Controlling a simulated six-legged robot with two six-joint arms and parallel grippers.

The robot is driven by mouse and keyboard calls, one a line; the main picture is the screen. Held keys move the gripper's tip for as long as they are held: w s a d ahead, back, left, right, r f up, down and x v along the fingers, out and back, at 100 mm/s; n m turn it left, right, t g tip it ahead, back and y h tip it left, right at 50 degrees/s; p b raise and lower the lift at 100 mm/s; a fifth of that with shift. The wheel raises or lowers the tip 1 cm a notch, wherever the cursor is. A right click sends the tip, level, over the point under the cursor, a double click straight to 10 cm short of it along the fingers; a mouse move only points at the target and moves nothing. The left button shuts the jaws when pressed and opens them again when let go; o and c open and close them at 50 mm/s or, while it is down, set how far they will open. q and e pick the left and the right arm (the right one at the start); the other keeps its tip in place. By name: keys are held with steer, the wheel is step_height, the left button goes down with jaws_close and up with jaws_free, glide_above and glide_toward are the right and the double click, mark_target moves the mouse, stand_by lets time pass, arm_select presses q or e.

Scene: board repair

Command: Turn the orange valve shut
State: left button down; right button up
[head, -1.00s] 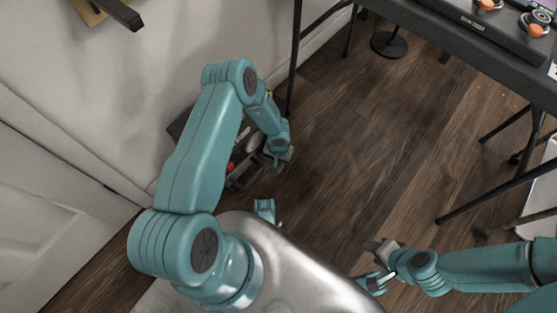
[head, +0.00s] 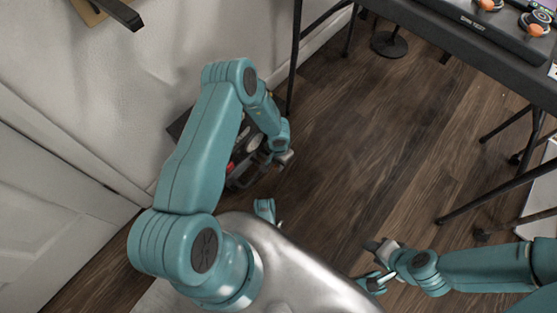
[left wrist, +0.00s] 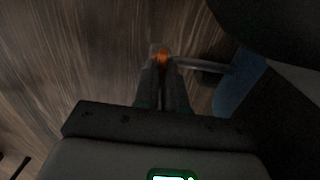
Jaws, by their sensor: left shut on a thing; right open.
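The orange valve (left wrist: 162,55) shows as a small orange patch between my left fingertips in the dim left wrist view. My left gripper (left wrist: 163,75) is shut on it. In the head view my left gripper (head: 268,160) is low beside the dark box near the wall, and I cannot make out the valve there. My right gripper (head: 374,265) is open and empty above the floor at the lower right.
A dark open box (head: 240,178) with a red item stands on the wooden floor by the white wall. A black table (head: 455,30) with orange-and-dark parts is at the upper right. The floor (head: 345,150) between is clear.

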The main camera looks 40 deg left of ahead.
arm_select(q)
steer(key=c, duration=1.2)
jaws_free()
steer(key=shift+r, duration=0.15)
step_height(320, 180, up, 16)
steer(key=p, duration=0.8)
steer(key=shift+p, duration=0.4)
arm_select(e)
step_height(320, 180, up, 8)
steer(key=s+a+g, duration=0.1)
steer(key=s, duration=0.1)
steer(key=shift+s+a+n, duration=0.25)
steer(key=shift+n, duration=0.05)
arm_select(q)
steer(key=shift+s, duration=0.1)
